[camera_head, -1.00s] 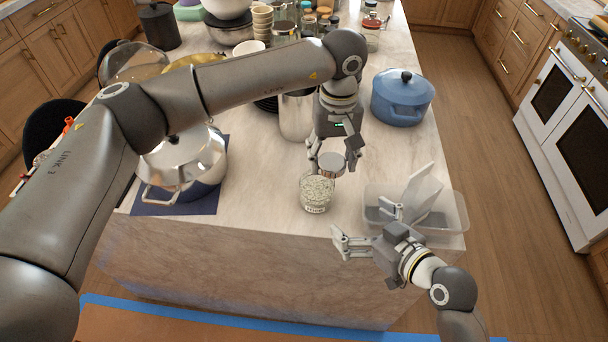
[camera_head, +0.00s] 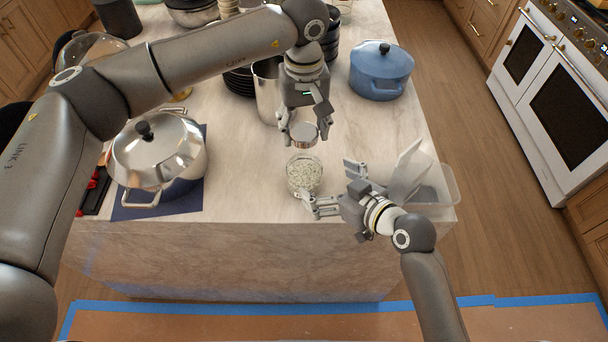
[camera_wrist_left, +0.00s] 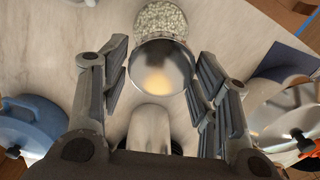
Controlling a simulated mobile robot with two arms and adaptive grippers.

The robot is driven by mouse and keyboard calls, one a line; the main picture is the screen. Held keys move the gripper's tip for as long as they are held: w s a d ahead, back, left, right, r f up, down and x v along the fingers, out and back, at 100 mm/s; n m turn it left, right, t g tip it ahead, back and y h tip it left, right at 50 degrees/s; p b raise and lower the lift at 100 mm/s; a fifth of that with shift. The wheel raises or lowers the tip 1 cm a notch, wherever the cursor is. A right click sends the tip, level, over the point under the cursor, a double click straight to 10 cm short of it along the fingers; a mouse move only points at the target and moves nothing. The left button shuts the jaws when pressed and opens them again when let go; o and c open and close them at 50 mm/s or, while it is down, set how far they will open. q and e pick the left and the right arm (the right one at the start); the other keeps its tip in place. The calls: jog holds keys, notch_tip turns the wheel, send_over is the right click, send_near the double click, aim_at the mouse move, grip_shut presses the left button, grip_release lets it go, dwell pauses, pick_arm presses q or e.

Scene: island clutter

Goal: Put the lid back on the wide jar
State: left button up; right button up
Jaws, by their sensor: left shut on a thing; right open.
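The wide jar (camera_head: 304,176) is clear glass with pale contents and stands uncovered near the island's front edge. It also shows at the top of the left wrist view (camera_wrist_left: 160,17). My left gripper (camera_head: 304,140) is shut on the round silver lid (camera_head: 304,135) and holds it above and just behind the jar. In the left wrist view the lid (camera_wrist_left: 162,68) sits between the fingers and overlaps the jar's near side. My right gripper (camera_head: 330,188) is open, with one finger close beside the jar's lower right; I cannot tell whether it touches.
A silver lidded pot (camera_head: 158,160) stands on a dark mat at left. A blue pot (camera_head: 381,70) stands at back right. A clear plastic container (camera_head: 447,185) lies at the right front corner. A metal canister (camera_head: 267,95) stands behind the jar.

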aim_at(305, 168)
jog(key=x, duration=0.8)
jog(key=shift+w+a+f, duration=0.1)
jog(key=shift+w+a, duration=0.1)
jog(key=shift+w, duration=0.1)
jog(key=c, duration=1.5)
pick_arm(q)
jog(key=shift+d+f, duration=0.1)
jog(key=shift+f, duration=2.35)
pick_arm(e)
jog(key=shift+o, duration=0.2)
pick_arm(q)
jog(key=shift+f, duration=0.1)
jog(key=shift+f, duration=0.8)
jog(key=shift+f, duration=0.55)
pick_arm(e)
jog(key=c, duration=0.5)
pick_arm(q)
jog(key=shift+m, duration=1.7)
pick_arm(e)
jog(key=shift+c, duration=0.2)
